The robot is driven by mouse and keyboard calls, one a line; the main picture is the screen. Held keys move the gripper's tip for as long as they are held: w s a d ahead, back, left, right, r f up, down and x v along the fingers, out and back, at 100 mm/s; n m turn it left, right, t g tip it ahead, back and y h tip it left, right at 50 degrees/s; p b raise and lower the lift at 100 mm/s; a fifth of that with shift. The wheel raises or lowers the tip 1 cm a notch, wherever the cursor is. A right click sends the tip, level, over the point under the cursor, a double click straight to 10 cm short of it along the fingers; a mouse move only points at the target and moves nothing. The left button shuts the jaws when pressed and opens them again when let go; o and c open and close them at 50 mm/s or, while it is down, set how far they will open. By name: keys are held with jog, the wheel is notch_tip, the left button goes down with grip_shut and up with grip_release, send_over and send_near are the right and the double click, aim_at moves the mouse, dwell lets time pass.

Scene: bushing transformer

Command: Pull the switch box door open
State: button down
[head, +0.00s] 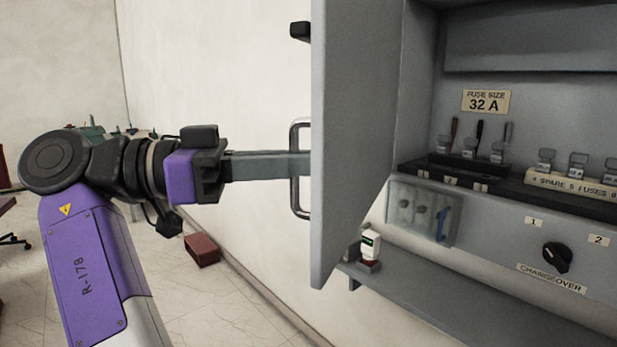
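The switch box door (356,130) stands swung open to the left of the grey switch box (530,55), and the inside of the box shows. A metal bar handle (297,200) sits on the door's outer side. My gripper (296,165) reaches in from the left, and its fingers meet the handle at its middle. The fingertips overlap the handle and the door edge, so I cannot tell whether they are closed around the bar. A black latch or knob (300,31) sticks out from the door's upper left.
Inside the box are fuse holders (468,150), a row of spare fuses (575,180) and a black changeover knob (557,257). A grey ledge (470,300) runs below, with a small white device (370,245) on it. A red-brown box (202,250) lies on the floor by the wall.

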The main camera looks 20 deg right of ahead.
jog(key=shift+w+a+g, duration=0.3)
jog(key=shift+w+a, duration=0.1)
jog(key=shift+w, duration=0.25)
jog(key=c, duration=1.5)
grip_release()
